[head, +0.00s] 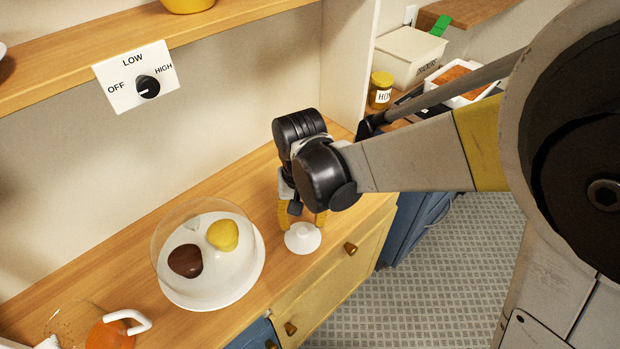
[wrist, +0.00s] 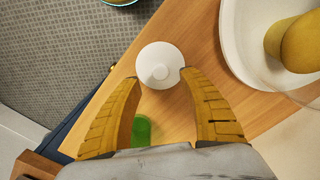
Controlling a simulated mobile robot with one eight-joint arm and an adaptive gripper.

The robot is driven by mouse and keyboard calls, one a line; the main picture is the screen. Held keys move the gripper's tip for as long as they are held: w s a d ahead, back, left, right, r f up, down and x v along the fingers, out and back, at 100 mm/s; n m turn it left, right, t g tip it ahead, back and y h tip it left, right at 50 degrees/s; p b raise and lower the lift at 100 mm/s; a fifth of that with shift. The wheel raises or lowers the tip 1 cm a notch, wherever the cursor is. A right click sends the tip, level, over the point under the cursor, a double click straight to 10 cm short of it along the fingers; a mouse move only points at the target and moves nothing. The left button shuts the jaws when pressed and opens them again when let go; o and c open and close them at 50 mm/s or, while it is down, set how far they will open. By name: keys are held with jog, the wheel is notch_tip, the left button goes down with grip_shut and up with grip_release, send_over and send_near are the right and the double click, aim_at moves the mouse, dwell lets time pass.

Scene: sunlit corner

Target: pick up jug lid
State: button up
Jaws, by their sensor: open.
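The jug lid (head: 303,238) is a small white round disc with a raised knob, lying on the wooden counter near its front edge. It also shows in the wrist view (wrist: 158,58), just beyond my fingertips. My gripper (head: 301,218) has yellow fingers pointing down over the lid. In the wrist view my gripper (wrist: 160,77) is open, its fingers spread to either side of the lid's near part, with nothing held. I cannot tell whether a fingertip touches the lid. The jug (head: 110,333), with orange contents and a white handle, is partly cut off at the lower left.
A white plate (head: 230,291) under a clear dome, holding yellow and brown items, stands left of the lid. It is close by in the wrist view (wrist: 232,42). A wall dial (head: 148,87) and shelf (head: 120,45) are behind. A honey jar (head: 381,90) stands farther back.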

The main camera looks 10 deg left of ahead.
aim_at(302, 230)
notch_tip(302, 230, down, 4)
jog(key=shift+f+b, duration=0.25)
jog(key=shift+b, duration=0.7)
jog(key=shift+r, duration=0.1)
jog(key=shift+c, duration=0.6)
grip_shut()
jog(key=shift+r, duration=0.15)
